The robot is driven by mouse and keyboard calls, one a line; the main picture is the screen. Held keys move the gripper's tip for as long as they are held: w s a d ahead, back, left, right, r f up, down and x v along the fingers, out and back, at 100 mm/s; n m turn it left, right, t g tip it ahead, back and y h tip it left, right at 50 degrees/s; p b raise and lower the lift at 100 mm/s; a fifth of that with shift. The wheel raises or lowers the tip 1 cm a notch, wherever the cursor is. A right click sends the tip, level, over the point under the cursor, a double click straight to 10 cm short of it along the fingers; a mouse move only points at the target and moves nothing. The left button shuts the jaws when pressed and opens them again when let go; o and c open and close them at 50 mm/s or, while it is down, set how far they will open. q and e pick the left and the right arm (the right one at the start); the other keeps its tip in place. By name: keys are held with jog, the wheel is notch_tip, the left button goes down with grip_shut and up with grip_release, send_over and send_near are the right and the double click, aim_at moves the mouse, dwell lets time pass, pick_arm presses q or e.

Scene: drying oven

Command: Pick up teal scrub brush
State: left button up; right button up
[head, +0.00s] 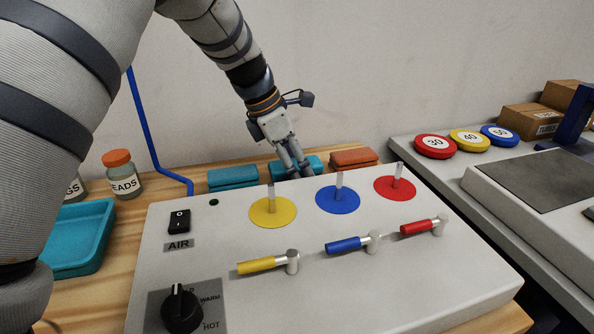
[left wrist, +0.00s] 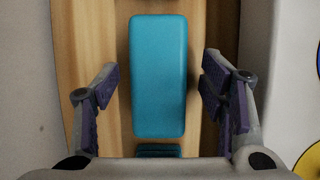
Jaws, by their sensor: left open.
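A teal scrub brush (head: 315,163) lies on the wooden table behind the grey control panel, in the middle of a row of similar blocks. In the left wrist view the teal brush (left wrist: 158,75) is a rounded rectangular block with a plain top. My left gripper (head: 297,169) points down at it in the head view and hides part of it. In the left wrist view its two fingers are open, one on each side of the brush, with gaps between them and it. Whether the fingertips are down at its level I cannot tell. My right gripper is not in view.
A second, teal-blue block (head: 233,177) lies left of the brush and an orange block (head: 353,157) right of it. The control panel (head: 225,245) with upright pegs stands in front. A wall is close behind. A jar (head: 122,178) and teal tray (head: 82,240) stand left.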

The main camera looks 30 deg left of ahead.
pick_arm(q)
jog(key=shift+w+f, duration=0.1)
jog(key=shift+f, duration=0.1)
jog(key=shift+f, duration=0.25)
dwell(0.5)
jog(key=c, duration=1.3)
